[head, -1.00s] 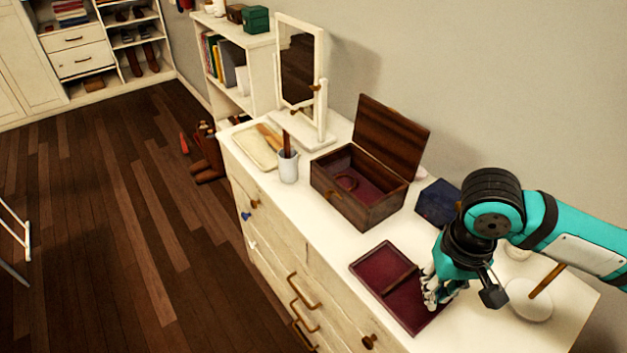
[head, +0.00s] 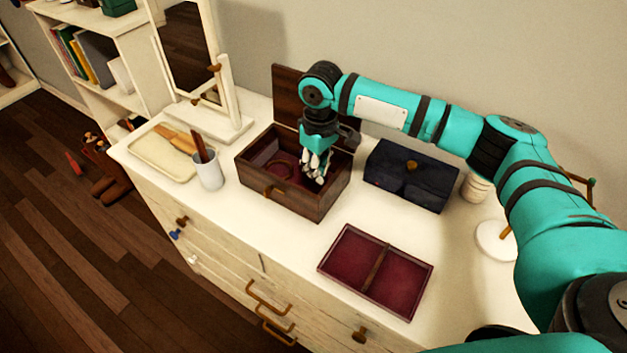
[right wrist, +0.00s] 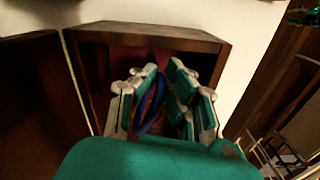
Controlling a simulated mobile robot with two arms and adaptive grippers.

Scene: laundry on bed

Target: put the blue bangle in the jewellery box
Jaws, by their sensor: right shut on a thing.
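The wooden jewellery box (head: 305,204) stands on the dresser with its lid (head: 288,92) open at the back. My right gripper (head: 314,181) reaches down into the right part of the box. It is shut on the blue bangle (right wrist: 152,104), which shows between the fingers in the right wrist view, inside the box walls. The fingers hide the bangle in the head view, and I cannot tell whether it touches the box floor. My left gripper is not in view.
A dark red divided tray (head: 349,280) lies in front of the box. A dark blue box (head: 410,178) stands to its right. A white cup (head: 208,174), a cream tray (head: 152,160) and a mirror (head: 190,50) are to the left.

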